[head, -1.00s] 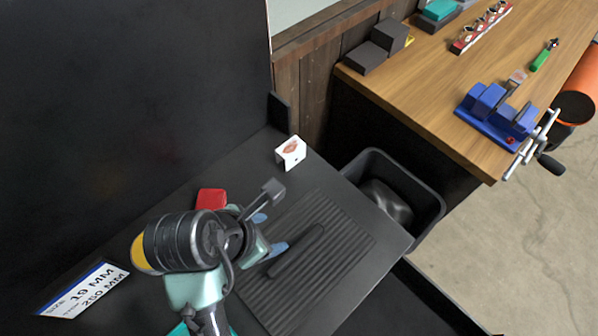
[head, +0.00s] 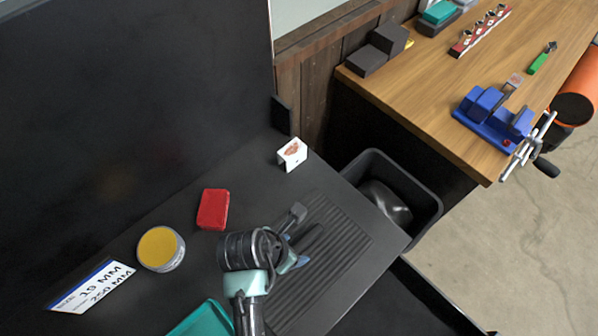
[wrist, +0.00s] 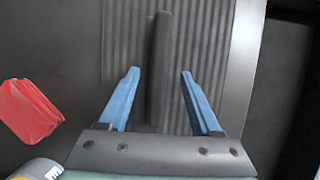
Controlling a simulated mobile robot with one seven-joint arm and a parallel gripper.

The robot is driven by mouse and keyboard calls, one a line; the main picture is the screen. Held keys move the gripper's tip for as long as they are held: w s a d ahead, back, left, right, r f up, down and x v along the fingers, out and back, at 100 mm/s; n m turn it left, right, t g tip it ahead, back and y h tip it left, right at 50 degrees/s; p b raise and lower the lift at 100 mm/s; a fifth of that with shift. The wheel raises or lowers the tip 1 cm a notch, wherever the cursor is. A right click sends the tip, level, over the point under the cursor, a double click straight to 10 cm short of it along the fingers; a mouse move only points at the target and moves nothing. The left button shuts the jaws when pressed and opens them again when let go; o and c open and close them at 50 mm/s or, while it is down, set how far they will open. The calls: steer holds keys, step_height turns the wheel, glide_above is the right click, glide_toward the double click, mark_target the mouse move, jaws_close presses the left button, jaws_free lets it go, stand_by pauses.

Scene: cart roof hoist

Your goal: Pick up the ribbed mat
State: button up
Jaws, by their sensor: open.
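The ribbed mat (head: 352,247) is a dark grey ribbed panel lying flat on the black surface. A raised dark bar (head: 308,240) runs along it. In the wrist view the mat (wrist: 207,40) fills the middle, and the bar (wrist: 160,65) stands between my two blue fingers. My gripper (head: 297,250) is open over the mat, its body hiding part of the mat and bar in the head view. In the wrist view my gripper (wrist: 160,75) has a gap on each side of the bar. I cannot tell the exact height of the fingertips.
A red box (head: 213,209), a round yellow-topped tin (head: 160,249), a label card (head: 92,287) and a teal item (head: 203,320) lie left. A dark bin (head: 425,205) and wooden bench (head: 430,95) are right.

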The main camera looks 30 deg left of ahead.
steer(key=shift+x, duration=0.75)
steer(key=shift+c, duration=0.2)
jaws_close()
steer(key=shift+w, duration=0.1)
